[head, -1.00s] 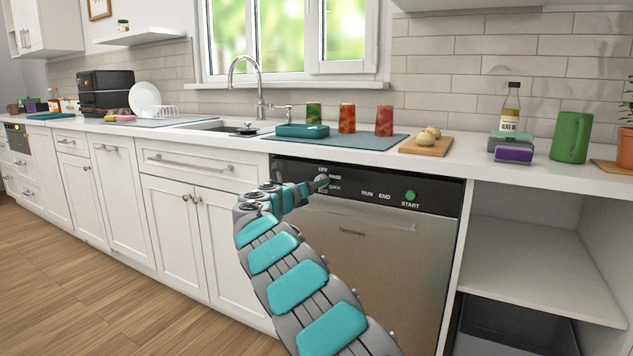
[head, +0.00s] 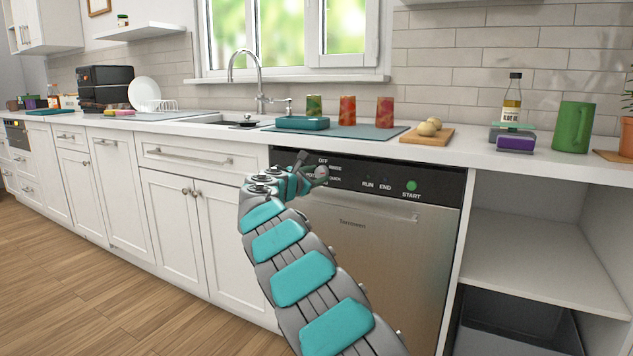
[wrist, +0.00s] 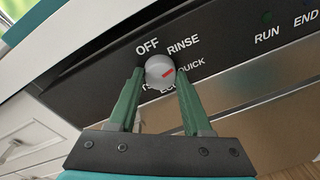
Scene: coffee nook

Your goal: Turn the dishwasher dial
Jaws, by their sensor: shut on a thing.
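The dishwasher dial (wrist: 158,70) is a round grey knob with a red mark on the dishwasher's (head: 340,225) black control panel. In the wrist view, the red mark points to the right and slightly up, toward the space between RINSE and QUICK. OFF, RINSE and QUICK are readable around the dial; the lower labels are partly hidden by my fingers. My gripper (wrist: 157,84) is shut on the dial, with one green finger on each side. In the head view, my gripper (head: 308,169) is at the panel's left part and covers much of the dial.
RUN, END and a green START button (head: 411,186) are right of the dial. The dishwasher handle (head: 362,209) runs below the panel. The countertop (head: 467,158) overhangs above, with a mat (head: 365,133) and cups. The floor (head: 110,290) at left is clear.

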